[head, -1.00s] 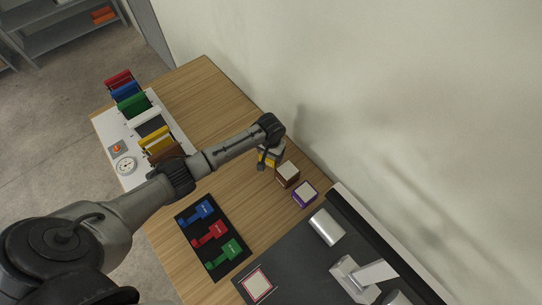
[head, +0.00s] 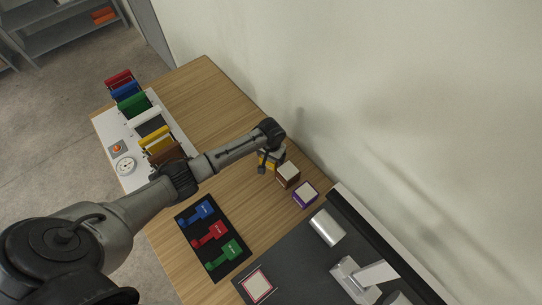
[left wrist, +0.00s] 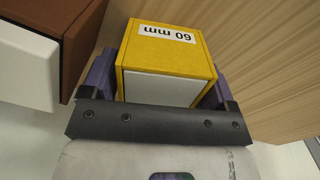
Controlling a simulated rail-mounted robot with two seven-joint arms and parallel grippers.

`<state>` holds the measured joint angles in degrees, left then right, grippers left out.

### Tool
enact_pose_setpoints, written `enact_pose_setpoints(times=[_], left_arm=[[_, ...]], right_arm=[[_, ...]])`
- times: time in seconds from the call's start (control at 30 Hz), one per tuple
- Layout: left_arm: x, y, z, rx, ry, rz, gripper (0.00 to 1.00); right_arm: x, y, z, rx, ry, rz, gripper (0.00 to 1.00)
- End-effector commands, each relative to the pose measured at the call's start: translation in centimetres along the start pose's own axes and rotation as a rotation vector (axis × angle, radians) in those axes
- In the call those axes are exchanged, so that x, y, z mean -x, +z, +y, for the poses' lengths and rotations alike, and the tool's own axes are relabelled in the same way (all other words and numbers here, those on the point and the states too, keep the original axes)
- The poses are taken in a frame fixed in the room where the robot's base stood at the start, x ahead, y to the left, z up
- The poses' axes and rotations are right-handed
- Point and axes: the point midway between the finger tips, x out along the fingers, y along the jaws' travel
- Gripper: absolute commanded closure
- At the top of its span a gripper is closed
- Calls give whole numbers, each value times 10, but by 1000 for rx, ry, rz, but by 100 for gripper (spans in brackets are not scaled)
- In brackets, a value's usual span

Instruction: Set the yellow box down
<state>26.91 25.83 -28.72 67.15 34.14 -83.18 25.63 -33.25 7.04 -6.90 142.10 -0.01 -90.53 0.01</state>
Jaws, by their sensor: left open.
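The yellow box (head: 275,163), partly hidden by my left wrist in the head view, is at the wall side of the wooden table. It fills the middle of the left wrist view (left wrist: 170,50), with a "60 mm" label and a white face towards the camera. My left gripper (left wrist: 160,72) is open, with its dark fingers on either side of the box. In the head view my left gripper (head: 265,160) is over the table. Whether the box's underside touches the table is hidden.
A brown box (head: 288,175) with a white top stands close beside the yellow box, and a purple box (head: 305,195) stands beyond it. A black mat (head: 222,254) holds blue, red and green tools. A white board (head: 105,130) carries several coloured frames. The wall is close behind.

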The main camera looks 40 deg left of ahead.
Motion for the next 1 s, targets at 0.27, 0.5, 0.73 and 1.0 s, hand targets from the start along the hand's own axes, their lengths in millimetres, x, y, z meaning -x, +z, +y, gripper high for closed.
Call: enact_pose_setpoints(times=[0.27, 0.5, 0.73, 1.0], left_arm=[[32, -1, 0, -2, 0, 3, 19], [77, -1, 0, -2, 1, 3, 19], [109, -1, 0, 0, 1, 2, 19], [122, 0, 0, -1, 1, 0, 19]], right_arm=[[6, -2, 1, 3, 2, -1, 100], [10, -3, 1, 0, 1, 0, 100], [12, -4, -1, -4, -3, 0, 100], [13, -4, -1, -7, -5, 1, 100]])
